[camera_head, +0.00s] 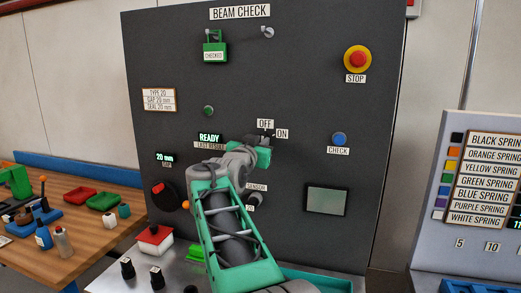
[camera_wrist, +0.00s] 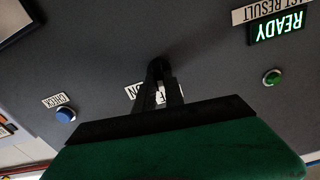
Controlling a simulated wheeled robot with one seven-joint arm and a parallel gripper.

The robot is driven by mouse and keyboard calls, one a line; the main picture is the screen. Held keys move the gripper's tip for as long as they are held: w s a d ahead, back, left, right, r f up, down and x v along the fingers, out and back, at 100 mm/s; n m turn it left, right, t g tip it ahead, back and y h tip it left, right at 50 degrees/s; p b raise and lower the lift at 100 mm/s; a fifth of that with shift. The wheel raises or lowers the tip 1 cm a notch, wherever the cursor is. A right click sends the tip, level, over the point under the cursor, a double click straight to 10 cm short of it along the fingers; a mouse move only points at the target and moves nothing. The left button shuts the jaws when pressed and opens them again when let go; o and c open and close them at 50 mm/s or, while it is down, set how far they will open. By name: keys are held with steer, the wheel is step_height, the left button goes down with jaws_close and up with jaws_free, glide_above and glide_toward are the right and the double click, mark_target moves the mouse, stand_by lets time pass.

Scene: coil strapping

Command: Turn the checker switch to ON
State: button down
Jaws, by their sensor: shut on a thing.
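The checker switch sits on the dark beam check panel (camera_head: 290,90), between the OFF label (camera_head: 265,124) and the ON label (camera_head: 282,133). In the wrist view the dark switch knob (camera_wrist: 158,66) shows at the tips of my gripper (camera_wrist: 160,82). My gripper (camera_head: 268,140) is shut on the knob. The fingers partly cover the OFF and ON labels in the wrist view. Which way the knob points is hard to tell. The lit READY display (camera_head: 209,137) stands left of my gripper.
The blue CHECK button (camera_head: 339,139) is right of the switch, and the red STOP button (camera_head: 357,59) is above it. A green CHECKED tag (camera_head: 214,50) hangs from a hook at upper left. A small screen (camera_head: 326,201) is at lower right. My arm covers the lower middle panel.

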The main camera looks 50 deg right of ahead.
steer(key=shift+s+d+f+m+b, duration=0.1)
steer(key=shift+m+b, duration=2.55)
steer(key=shift+b, duration=0.65)
steer(key=shift+s+f+m+b, duration=0.1)
steer(key=shift+m+b, duration=2.55)
steer(key=shift+b, duration=0.6)
steer(key=shift+r, duration=0.1)
steer(key=c, duration=1.4)
jaws_free()
steer(key=shift+c, duration=0.2)
steer(key=b+v, duration=0.1)
steer(key=v, duration=0.6)
steer(key=shift+s+a, duration=0.15)
steer(key=shift+a, duration=0.25)
